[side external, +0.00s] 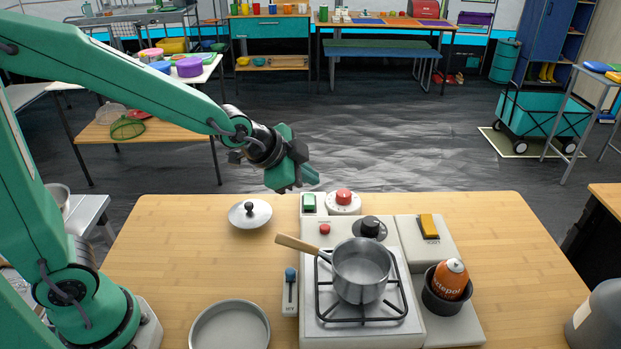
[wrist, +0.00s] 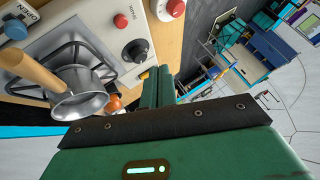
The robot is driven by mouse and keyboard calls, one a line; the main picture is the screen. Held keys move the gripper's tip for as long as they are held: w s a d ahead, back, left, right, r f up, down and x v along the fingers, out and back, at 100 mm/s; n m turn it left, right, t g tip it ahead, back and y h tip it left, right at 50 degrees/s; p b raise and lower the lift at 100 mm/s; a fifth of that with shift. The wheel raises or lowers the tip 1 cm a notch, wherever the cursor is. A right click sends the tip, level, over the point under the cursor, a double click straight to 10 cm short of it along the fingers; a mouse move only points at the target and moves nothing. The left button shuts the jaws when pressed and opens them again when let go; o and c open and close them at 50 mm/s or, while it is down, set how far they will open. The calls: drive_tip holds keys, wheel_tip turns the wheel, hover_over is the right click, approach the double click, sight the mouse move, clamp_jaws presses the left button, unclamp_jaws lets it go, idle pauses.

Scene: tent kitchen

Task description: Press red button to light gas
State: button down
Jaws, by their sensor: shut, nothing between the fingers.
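The small red button (side external: 325,229) sits on the stove's white panel (side external: 309,242), left of a black knob (side external: 369,227). In the wrist view the red button (wrist: 120,21) shows clear, near the black knob (wrist: 136,51). My gripper (side external: 309,177) is shut and empty, in the air above and behind the panel's back edge. It is apart from the button. In the wrist view its fingers (wrist: 158,87) point up toward the panel area. A grey saucepan (side external: 362,269) stands on the burner grate, its wooden handle (side external: 297,244) reaching left near the button.
A larger red dial (side external: 343,197) and a green switch (side external: 309,203) stand behind the panel. A blue-tipped lever (side external: 290,276) is at its left, a yellow switch (side external: 429,227) at right. An orange canister (side external: 450,279) sits front right. A lid (side external: 249,214) and round pan (side external: 229,326) lie left.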

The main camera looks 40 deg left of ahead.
drive_tip(key=shift+w+d+f+m, duration=0.7)
drive_tip(key=shift+w+d+f, duration=0.15)
drive_tip(key=shift+w, duration=0.2)
drive_tip(key=shift+f, duration=0.2)
hover_over(320, 232)
drive_tip(key=shift+f, duration=4.25)
drive_tip(key=shift+f, duration=0.95)
drive_tip(key=shift+r, duration=1)
drive_tip(key=shift+r, duration=2.5)
